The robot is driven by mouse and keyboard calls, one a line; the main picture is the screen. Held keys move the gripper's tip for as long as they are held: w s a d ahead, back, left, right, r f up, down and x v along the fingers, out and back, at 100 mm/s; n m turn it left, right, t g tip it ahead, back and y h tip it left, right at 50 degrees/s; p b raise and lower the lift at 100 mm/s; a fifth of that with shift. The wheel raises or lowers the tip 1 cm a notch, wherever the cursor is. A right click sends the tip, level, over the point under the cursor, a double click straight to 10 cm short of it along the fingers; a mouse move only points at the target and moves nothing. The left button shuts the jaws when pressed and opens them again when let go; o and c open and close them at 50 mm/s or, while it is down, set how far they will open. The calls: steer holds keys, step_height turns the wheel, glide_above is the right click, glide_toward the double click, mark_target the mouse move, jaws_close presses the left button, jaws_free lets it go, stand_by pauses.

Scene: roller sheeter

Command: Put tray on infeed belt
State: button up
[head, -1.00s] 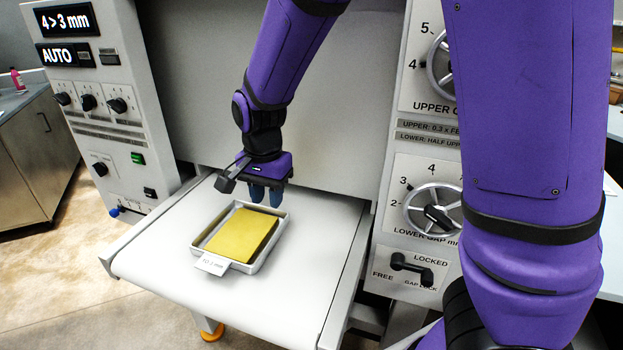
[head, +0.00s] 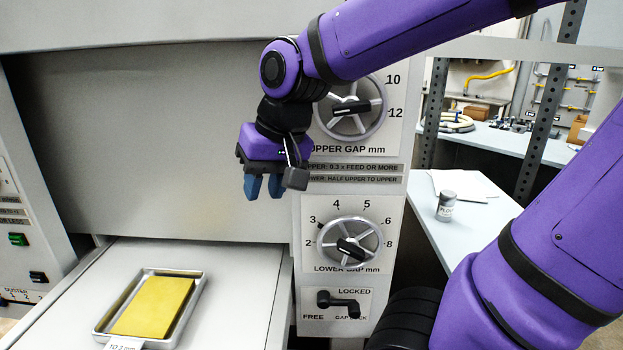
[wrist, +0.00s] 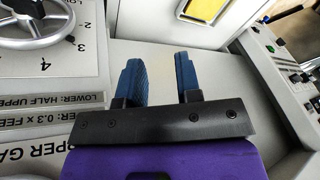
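The metal tray (head: 103,325) holds a flat yellow slab (head: 153,307) and has a paper tag (head: 124,344) on its front edge. It lies flat on the white infeed belt (head: 228,290). The slab also shows at the top of the wrist view (wrist: 203,9). My gripper (head: 264,188) hangs above and to the right of the tray, clear of it, in front of the machine by the gap dials. Its blue fingers are apart with nothing between them, as the wrist view shows (wrist: 160,80).
The upper gap dial (head: 351,107), lower gap dial (head: 350,244) and gap lock lever (head: 339,304) are on the panel right of the belt. A side table (head: 470,235) at right bears a small jar (head: 446,206). The belt's right part is bare.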

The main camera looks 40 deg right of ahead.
steer(key=s+d+r+n+t+h, duration=0.1)
steer(key=s+d+r+n, duration=0.1)
steer(key=s, duration=0.5)
steer(key=shift+s+d+r+n+t+h, duration=0.3)
steer(key=shift+s+d+t+h, duration=0.1)
